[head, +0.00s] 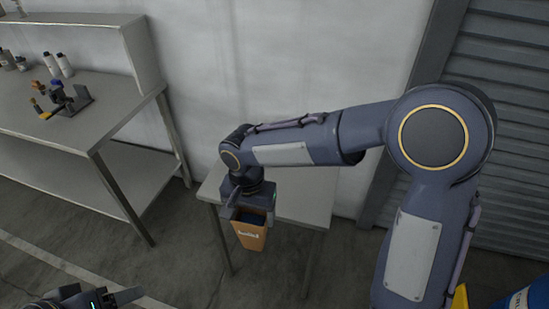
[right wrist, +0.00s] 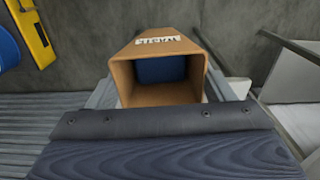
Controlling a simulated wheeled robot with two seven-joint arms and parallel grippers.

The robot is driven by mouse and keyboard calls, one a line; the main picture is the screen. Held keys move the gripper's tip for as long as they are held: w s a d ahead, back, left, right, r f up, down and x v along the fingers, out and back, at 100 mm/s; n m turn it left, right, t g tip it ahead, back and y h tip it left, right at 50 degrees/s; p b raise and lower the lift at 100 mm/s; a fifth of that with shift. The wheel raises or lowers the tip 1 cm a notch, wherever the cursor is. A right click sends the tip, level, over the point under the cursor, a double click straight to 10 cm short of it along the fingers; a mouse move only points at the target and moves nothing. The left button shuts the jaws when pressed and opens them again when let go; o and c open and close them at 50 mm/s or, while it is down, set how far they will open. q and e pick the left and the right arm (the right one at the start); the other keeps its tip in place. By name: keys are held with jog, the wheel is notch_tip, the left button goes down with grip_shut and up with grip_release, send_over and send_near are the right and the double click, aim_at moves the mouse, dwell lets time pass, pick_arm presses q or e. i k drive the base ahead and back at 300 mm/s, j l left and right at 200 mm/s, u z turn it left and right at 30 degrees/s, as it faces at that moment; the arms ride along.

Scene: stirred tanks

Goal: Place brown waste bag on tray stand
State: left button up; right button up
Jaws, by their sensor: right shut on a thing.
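The tray stand (head: 310,205) is a small pale table against the wall. The bag hangs at the stand's front edge in the head view; I cannot tell its height above the top. My left gripper (head: 122,297) shows only partly at the bottom left, and its opening is unclear.
A workbench (head: 95,110) with a lower shelf stands at the left, holding bottles (head: 58,65) and a small dark device (head: 68,99). A roller shutter (head: 505,75) is at the right. Yellow and blue objects (head: 522,297) show at the bottom right. The stand's visible top looks clear.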

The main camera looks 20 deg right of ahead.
aim_at(266, 170)
jog(key=i, duration=1.35)
